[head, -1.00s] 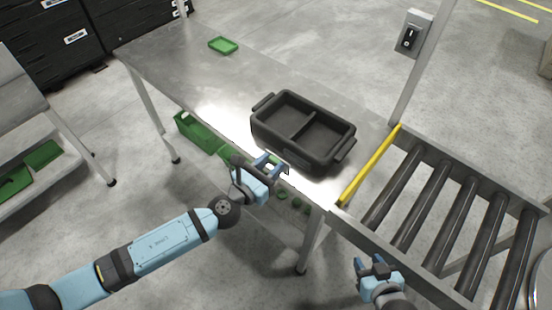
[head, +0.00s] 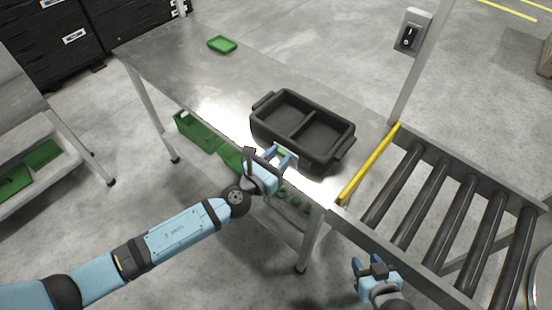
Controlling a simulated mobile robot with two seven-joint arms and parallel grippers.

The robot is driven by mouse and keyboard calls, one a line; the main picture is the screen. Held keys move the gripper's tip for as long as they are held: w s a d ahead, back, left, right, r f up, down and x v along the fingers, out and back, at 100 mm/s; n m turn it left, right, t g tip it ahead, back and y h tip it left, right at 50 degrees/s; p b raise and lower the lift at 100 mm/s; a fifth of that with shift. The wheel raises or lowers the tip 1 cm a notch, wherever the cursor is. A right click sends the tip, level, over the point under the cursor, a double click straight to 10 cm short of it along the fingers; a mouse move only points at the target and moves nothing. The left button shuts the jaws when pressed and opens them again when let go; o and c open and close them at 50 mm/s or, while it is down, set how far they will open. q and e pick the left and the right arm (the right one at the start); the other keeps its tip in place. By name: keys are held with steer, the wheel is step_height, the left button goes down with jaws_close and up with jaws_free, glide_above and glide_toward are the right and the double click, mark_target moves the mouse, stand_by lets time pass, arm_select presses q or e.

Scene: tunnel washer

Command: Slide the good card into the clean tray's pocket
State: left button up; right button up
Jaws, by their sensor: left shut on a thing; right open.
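The dark two-compartment tray (head: 266,103) stands on the metal table. My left gripper (head: 281,157) is at the tray's near long side, close to its front wall. It is shut on a small white and green card (head: 290,157), mostly hidden between the fingers. I cannot tell whether the card touches the tray or its pocket. My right gripper (head: 370,266) is open and empty, low at the near side of the roller conveyor.
A yellow bar (head: 369,165) separates the table (head: 190,70) from the roller conveyor (head: 430,200). Green bins (head: 196,132) sit below the table. A switch box (head: 412,33) is on a post behind.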

mark_target(299, 151)
arm_select(q)
steer(key=shift+w+d+f, duration=0.3)
steer(key=shift+w+d, duration=0.4)
steer(key=shift+w, duration=0.25)
steer(key=shift+w+d+f+b, duration=0.55)
steer(key=shift+w+f+b, duration=0.1)
steer(key=shift+w+b, duration=0.15)
steer(key=shift+w+d+f+b, duration=0.5)
steer(key=shift+w+f+b, duration=0.1)
steer(key=shift+w+b, duration=0.2)
steer(key=shift+f+b, duration=0.8)
steer(key=shift+f+b, duration=0.35)
steer(key=shift+f, duration=0.05)
steer(key=shift+f+b, duration=0.45)
steer(key=shift+b, duration=0.05)
